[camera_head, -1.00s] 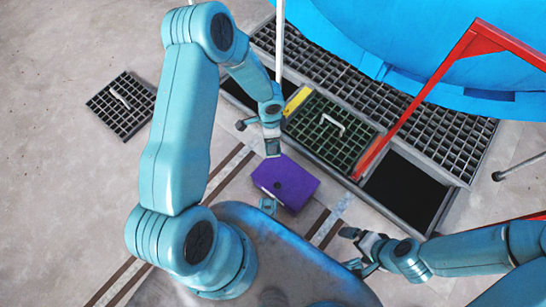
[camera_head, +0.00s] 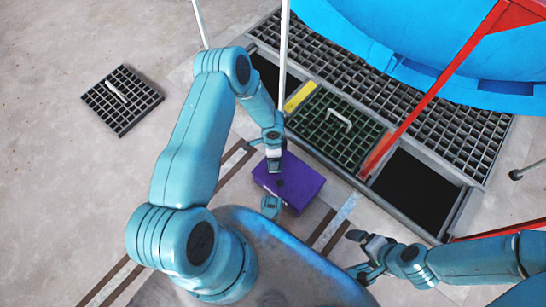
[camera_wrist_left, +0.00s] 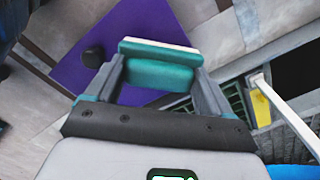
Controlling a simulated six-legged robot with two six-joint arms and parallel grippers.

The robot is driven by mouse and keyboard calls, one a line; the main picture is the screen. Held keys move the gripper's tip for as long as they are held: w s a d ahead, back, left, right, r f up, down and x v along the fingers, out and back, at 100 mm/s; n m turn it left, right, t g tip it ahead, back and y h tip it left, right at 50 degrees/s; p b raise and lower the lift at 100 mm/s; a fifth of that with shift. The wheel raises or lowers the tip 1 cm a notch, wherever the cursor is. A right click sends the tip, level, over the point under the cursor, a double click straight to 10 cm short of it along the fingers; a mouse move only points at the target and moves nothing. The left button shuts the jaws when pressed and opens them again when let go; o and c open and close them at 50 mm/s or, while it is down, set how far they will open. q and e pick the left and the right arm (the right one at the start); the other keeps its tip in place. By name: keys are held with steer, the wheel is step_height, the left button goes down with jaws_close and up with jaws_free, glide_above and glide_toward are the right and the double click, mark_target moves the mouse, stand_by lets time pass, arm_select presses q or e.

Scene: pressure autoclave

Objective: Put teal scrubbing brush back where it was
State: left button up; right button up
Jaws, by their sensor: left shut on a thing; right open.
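The teal scrubbing brush (camera_wrist_left: 158,70), a flat block with a pale edge layer, is between the fingers of my left gripper (camera_wrist_left: 155,88) in the left wrist view. In the head view my left gripper (camera_head: 274,166) overlaps the upper left part of a purple box (camera_head: 305,187). The brush cannot be made out clearly there. The purple box also shows behind the brush in the left wrist view (camera_wrist_left: 85,60), with a dark round knob on it. My right gripper (camera_head: 359,254) is open and empty, right of and nearer than the box.
A yellow block (camera_head: 299,97) lies at the left end of a green grate with a handle (camera_head: 338,130). A dark open pit (camera_head: 416,190) is right of it. Red bars (camera_head: 437,88), a white pole (camera_head: 284,55) and a blue vessel (camera_head: 420,35) stand nearby. A loose grate (camera_head: 121,100) lies far left.

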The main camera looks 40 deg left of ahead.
arm_select(q)
step_height(320, 180, down, 2)
